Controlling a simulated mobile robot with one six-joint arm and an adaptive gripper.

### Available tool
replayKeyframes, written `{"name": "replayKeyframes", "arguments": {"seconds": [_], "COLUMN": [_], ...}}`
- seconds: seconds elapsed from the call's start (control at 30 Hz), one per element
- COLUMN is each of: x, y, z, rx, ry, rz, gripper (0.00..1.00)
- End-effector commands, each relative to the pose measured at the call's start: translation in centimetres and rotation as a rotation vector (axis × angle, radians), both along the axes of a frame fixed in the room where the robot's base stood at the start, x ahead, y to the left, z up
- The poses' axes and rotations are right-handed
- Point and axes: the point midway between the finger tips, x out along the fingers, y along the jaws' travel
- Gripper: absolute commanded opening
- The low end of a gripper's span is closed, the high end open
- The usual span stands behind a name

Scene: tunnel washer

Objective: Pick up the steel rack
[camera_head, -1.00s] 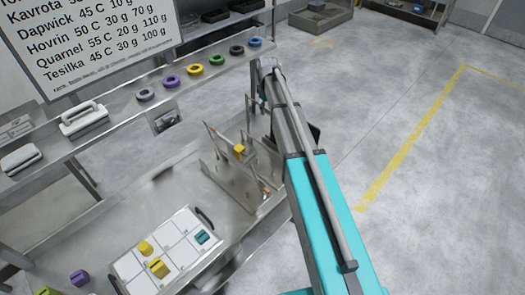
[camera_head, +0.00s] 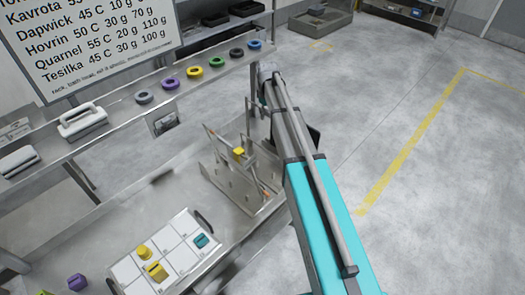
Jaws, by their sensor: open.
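What looks like the steel rack (camera_head: 232,187) stands on the metal bench, right of the white tray. It has upright sheet-metal plates, a slanted rod and a small yellow block (camera_head: 239,152) at its middle. My arm rises from the bottom right and passes just to the right of the rack, covering the area beyond the rack's right end. I cannot make out my gripper's fingers; the far end of the arm is hidden or too small to read.
A white compartment tray (camera_head: 127,269) with yellow and teal blocks lies left of the rack. A purple block (camera_head: 77,282) is at lower left. Colored rings, including a green one (camera_head: 216,61), line the shelf above. Open floor (camera_head: 420,190) lies to the right.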

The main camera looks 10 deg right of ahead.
Motion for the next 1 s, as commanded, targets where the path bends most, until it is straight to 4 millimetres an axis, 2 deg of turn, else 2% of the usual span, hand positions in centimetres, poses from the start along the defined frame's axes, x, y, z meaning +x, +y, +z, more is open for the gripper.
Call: {"name": "replayKeyframes", "arguments": {"seconds": [0.8, 0.87, 1.0], "x": [0.0, 0.0, -0.01], "y": [0.05, 0.05, 0.06], "z": [-0.48, -0.48, -0.48], "rx": [0.0, 0.0, 0.0], "ry": [0.0, 0.0, 0.0], "rz": [0.001, 0.001, 0.001], "gripper": [0.53, 0.45, 0.19]}}
